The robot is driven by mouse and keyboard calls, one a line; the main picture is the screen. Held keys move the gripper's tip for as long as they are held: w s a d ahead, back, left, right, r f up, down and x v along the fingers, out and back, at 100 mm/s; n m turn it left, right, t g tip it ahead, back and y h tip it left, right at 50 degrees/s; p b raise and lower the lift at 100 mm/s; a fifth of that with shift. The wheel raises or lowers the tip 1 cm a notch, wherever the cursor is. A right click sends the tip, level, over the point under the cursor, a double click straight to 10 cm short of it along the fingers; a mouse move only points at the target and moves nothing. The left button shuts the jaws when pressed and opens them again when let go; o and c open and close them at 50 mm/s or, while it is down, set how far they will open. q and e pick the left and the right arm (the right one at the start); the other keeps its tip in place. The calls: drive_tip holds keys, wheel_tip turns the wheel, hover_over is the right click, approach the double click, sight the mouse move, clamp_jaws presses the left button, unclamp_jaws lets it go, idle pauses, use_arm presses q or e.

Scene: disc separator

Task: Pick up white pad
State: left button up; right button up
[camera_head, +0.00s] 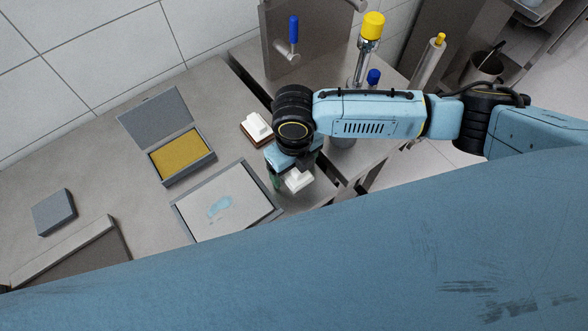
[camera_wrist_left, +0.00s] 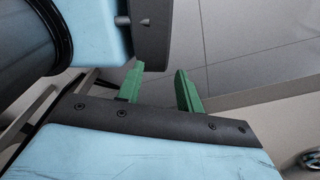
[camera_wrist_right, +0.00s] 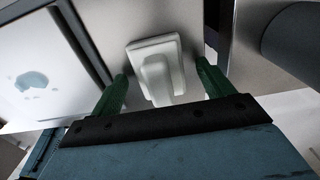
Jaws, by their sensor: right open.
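The white pad (camera_head: 298,180), a white block with a raised handle, sits on the metal counter to the right of the framed tray. It also shows in the right wrist view (camera_wrist_right: 156,72), its handle pointing towards the camera. My right gripper (camera_head: 286,178) is above the pad, partly hidden by its own wrist. In the right wrist view its green fingers (camera_wrist_right: 163,78) are apart, one on each side of the handle, with gaps visible. My left gripper (camera_wrist_left: 160,72) is open and empty, with bare floor and wall behind it. It does not show clearly in the head view.
A framed tray (camera_head: 268,178) with a pale blue smear lies left of the pad. A second white-handled pad with a brown base (camera_head: 257,127) stands behind. An open box with a yellow insert (camera_head: 210,161) and a grey block (camera_head: 53,211) are further left.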

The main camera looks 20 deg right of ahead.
drive_tip(key=shift+c, duration=0.3)
drive_tip(key=c, duration=1)
wheel_tip(320, 180, up, 10)
drive_tip(key=shift+p, duration=0.75)
